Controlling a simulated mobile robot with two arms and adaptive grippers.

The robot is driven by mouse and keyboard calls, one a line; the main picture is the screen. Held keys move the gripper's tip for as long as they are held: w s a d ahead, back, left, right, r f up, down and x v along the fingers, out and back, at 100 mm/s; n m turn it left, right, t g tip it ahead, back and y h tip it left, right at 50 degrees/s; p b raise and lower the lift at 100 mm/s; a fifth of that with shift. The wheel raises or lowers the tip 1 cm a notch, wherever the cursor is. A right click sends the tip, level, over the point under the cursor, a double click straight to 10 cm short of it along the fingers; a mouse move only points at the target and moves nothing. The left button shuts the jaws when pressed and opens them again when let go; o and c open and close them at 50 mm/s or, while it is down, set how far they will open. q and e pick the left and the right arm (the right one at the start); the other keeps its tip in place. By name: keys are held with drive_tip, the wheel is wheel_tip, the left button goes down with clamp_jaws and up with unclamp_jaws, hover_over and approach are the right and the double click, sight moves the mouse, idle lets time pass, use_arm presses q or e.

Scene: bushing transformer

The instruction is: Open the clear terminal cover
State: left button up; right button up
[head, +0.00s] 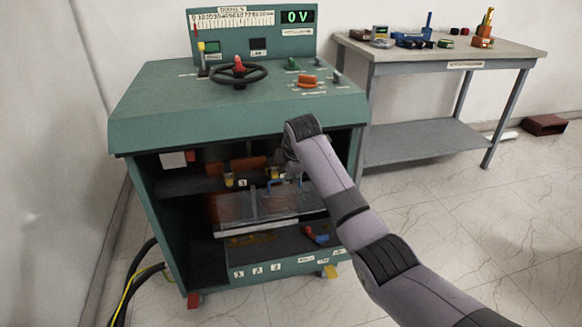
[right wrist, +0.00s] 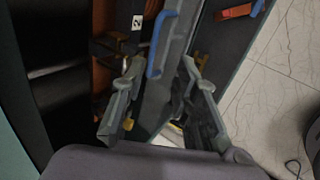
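The clear terminal cover (head: 290,203) is a see-through panel with a pale front edge inside the open front of the green cabinet. Its blue handle (head: 274,182) shows dimly near my right gripper, and it is clear in the right wrist view (right wrist: 154,58). My right arm reaches into the cabinet opening from the right. My right gripper (right wrist: 162,68) is open, with its fingers spread to either side of the handle's near end and nothing visibly clamped. In the head view the fingers are dark and partly hidden by the wrist. My left gripper is not in view.
The green cabinet (head: 145,133) has a sloped top with a black handwheel (head: 238,75) and a display (head: 297,17) reading 0 V. A red and blue tool (head: 316,235) lies on the lower shelf. A grey workbench (head: 420,52) with several small items stands to the right.

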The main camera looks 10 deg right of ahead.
drive_tip(key=shift+v, duration=1.55)
